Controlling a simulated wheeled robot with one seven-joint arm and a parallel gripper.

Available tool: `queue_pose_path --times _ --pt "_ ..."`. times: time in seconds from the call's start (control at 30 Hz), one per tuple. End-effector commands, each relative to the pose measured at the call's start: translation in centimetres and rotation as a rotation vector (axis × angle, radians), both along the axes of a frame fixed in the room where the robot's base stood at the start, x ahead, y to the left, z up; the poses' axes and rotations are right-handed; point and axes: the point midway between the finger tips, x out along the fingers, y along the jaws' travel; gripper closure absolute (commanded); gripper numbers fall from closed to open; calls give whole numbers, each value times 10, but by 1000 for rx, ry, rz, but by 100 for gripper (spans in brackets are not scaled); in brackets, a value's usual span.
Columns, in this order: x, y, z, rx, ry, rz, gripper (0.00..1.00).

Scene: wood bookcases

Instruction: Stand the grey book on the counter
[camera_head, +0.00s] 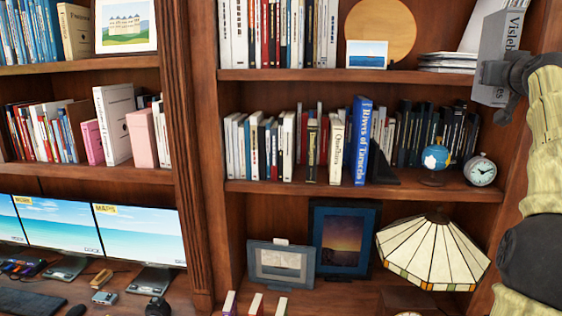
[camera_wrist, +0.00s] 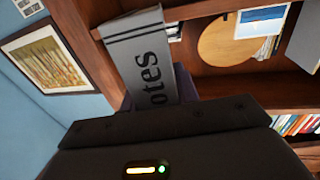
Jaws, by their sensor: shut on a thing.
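The grey book (camera_head: 495,58) is at the upper right of the head view, upright in the air, with black lettering on its spine. My gripper (camera_head: 512,84) is shut on its lower part. In the wrist view the grey book (camera_wrist: 143,65) sticks out beyond the dark gripper body, which hides its lower end. The wooden counter (camera_head: 335,297) is at the bottom of the bookcase, well below the book. Its front part is cut off by the frame.
A stained-glass lamp (camera_head: 433,253), a dark blue picture frame (camera_head: 343,240) and a grey frame (camera_head: 281,264) stand on the counter. Shelves above hold books, a globe (camera_head: 436,157) and a clock (camera_head: 481,171). Monitors (camera_head: 140,234) stand at left.

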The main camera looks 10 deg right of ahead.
Motion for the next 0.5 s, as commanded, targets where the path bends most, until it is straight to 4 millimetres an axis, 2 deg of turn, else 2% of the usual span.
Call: queue_pose_path --times 0.03,0.3,0.5 --pt "12 -5 -18 3 2 -8 100" --pt "66 -24 -106 2 2 -66 100" --pt "103 -24 -175 0 3 -94 100"
